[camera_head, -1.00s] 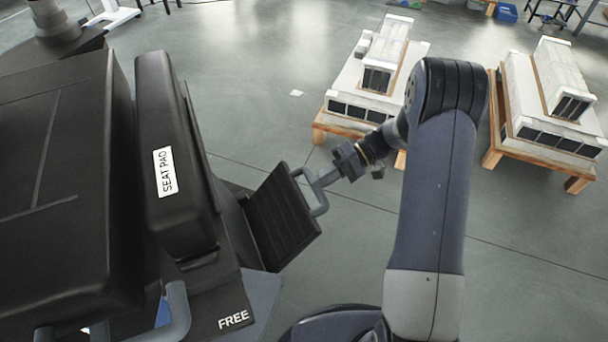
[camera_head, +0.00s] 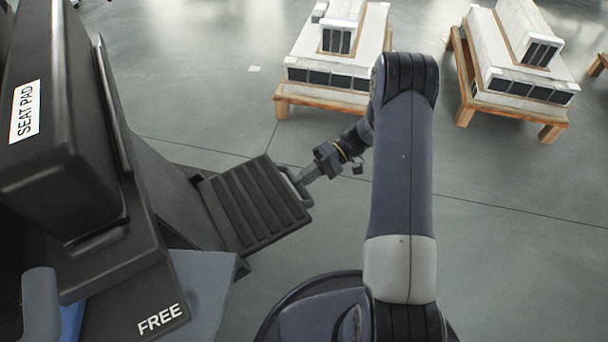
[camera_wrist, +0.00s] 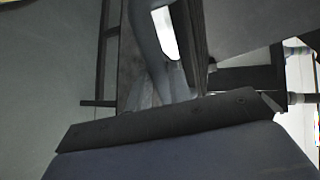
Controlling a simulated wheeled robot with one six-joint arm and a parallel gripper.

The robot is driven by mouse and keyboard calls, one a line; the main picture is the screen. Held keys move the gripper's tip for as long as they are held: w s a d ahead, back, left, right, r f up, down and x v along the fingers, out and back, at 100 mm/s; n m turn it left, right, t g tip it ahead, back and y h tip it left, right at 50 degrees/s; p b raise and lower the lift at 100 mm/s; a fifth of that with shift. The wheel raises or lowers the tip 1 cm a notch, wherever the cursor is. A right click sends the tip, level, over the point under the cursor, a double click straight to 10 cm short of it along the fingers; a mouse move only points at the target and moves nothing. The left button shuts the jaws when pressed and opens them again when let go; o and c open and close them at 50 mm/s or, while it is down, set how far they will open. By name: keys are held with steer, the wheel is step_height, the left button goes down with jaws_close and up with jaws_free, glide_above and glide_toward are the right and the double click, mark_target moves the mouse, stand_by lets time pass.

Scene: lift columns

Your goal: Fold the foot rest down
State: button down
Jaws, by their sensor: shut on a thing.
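The foot rest (camera_head: 252,205) is a black ribbed plate at the lower front of the black chair. In the head view its ribbed face shows broadly and it sticks out to the right of the chair base. A grey loop handle (camera_head: 291,181) is on its outer edge. My gripper (camera_head: 302,178) is shut on that handle, reaching in from the right. In the wrist view the grey handle (camera_wrist: 158,55) runs up from the gripper, beside the dark plate edge (camera_wrist: 192,40). The fingertips are hard to make out there.
The seat pad (camera_head: 50,130), with a white label, overhangs at the left. A base plate marked FREE (camera_head: 160,318) lies below it. Two wooden pallets with white units (camera_head: 330,90) (camera_head: 515,80) stand at the back. The floor between is clear.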

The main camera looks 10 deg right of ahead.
steer(key=shift+s+f+b, duration=0.2)
steer(key=shift+f+b, duration=0.15)
steer(key=shift+f, duration=0.45)
steer(key=shift+y, duration=0.3)
steer(key=c, duration=1.3)
jaws_free()
steer(key=shift+a, duration=0.1)
steer(key=shift+w+r, duration=0.15)
steer(key=p+v, duration=0.2)
steer(key=v, duration=0.9)
steer(key=shift+a, duration=0.2)
